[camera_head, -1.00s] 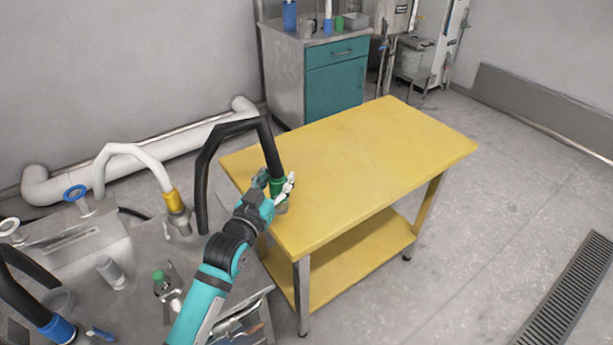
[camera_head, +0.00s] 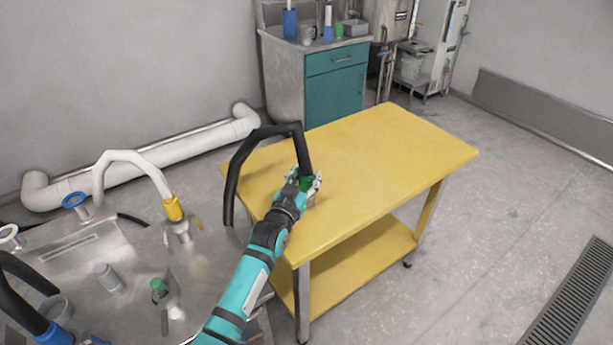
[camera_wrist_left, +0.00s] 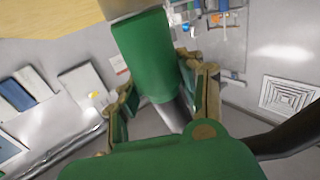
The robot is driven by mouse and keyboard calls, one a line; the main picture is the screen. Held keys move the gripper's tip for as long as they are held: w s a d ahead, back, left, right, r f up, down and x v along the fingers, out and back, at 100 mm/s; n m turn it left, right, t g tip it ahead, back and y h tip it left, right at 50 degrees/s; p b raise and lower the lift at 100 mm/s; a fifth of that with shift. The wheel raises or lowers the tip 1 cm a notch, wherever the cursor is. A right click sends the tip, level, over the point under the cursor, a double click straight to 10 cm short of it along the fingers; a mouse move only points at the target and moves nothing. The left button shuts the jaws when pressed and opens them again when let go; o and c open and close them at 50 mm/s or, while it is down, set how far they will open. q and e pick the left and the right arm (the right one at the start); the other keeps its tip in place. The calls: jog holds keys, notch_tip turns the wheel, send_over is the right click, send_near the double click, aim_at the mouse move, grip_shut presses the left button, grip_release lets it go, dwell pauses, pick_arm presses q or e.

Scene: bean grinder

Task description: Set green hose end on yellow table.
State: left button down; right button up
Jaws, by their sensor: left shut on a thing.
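My left gripper (camera_head: 309,186) is shut on the green hose end (camera_head: 305,183) over the near left part of the yellow table (camera_head: 390,150). The black hose (camera_head: 240,165) arches up from the green end and hangs down at the table's left edge. In the left wrist view, the green end (camera_wrist_left: 145,50) sits between the fingers, and a strip of yellow table (camera_wrist_left: 22,40) shows at the upper left. I cannot tell whether the green end touches the tabletop. My right gripper is not in view.
A steel bench (camera_head: 130,270) at the left carries a white hose with a yellow end (camera_head: 172,208) and a small green-topped fitting (camera_head: 158,286). A teal-fronted cabinet (camera_head: 335,85) stands behind the table. The rest of the yellow tabletop is bare.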

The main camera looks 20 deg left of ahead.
pick_arm(q)
jog(key=shift+r, duration=0.1)
jog(key=c, duration=1.2)
grip_release()
jog(key=shift+f, duration=0.2)
jog(key=o, duration=0.4)
jog(key=shift+r, duration=0.1)
jog(key=shift+s+r, duration=0.1)
jog(key=s, duration=1.2)
jog(key=shift+a, duration=0.45)
